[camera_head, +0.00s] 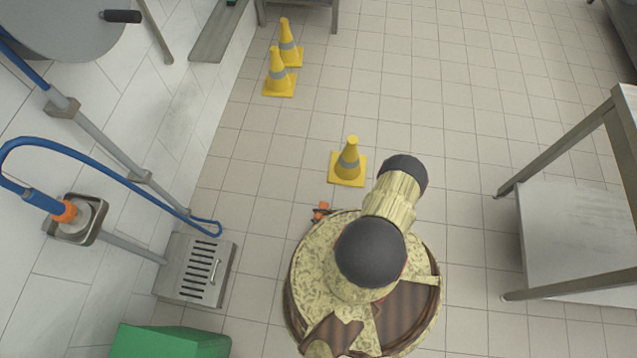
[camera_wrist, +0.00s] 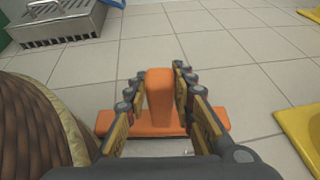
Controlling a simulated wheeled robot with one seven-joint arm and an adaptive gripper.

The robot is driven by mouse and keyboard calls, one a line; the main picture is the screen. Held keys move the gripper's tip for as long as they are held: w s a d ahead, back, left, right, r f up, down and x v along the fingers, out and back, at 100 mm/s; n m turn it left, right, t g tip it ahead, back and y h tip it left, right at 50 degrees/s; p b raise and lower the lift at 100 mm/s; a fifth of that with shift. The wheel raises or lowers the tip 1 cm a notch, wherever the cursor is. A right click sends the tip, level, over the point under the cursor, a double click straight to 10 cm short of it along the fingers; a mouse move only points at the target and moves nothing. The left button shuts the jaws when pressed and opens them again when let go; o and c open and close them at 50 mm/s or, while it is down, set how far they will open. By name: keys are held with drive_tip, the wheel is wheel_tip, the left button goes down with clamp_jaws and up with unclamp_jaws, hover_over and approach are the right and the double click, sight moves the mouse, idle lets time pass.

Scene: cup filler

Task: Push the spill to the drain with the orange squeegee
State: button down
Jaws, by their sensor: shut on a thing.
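The orange squeegee (camera_wrist: 160,95) is between the two fingers of my gripper (camera_wrist: 161,85) in the wrist view, which are shut on its upright block. Its wide orange base bar (camera_wrist: 115,122) runs crosswise at or just above the floor; I cannot tell if it touches. In the head view only a small orange part of the squeegee (camera_head: 321,207) shows beside my base, the rest hidden by my body. The slotted metal drain (camera_head: 197,270) is at the lower left by the wall; it also shows at the top left of the wrist view (camera_wrist: 60,22). I cannot make out the spill.
A yellow cone (camera_head: 348,163) stands close beyond my gripper, and two more (camera_head: 279,75) stand farther back. A green box (camera_head: 170,342) is at the lower left. A metal table (camera_head: 580,235) is at the right. The tiled floor between squeegee and drain looks clear.

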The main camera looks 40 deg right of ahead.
drive_tip(key=shift+r, duration=0.15)
drive_tip(key=shift+r+p, duration=2.2)
drive_tip(key=shift+r, duration=1.25)
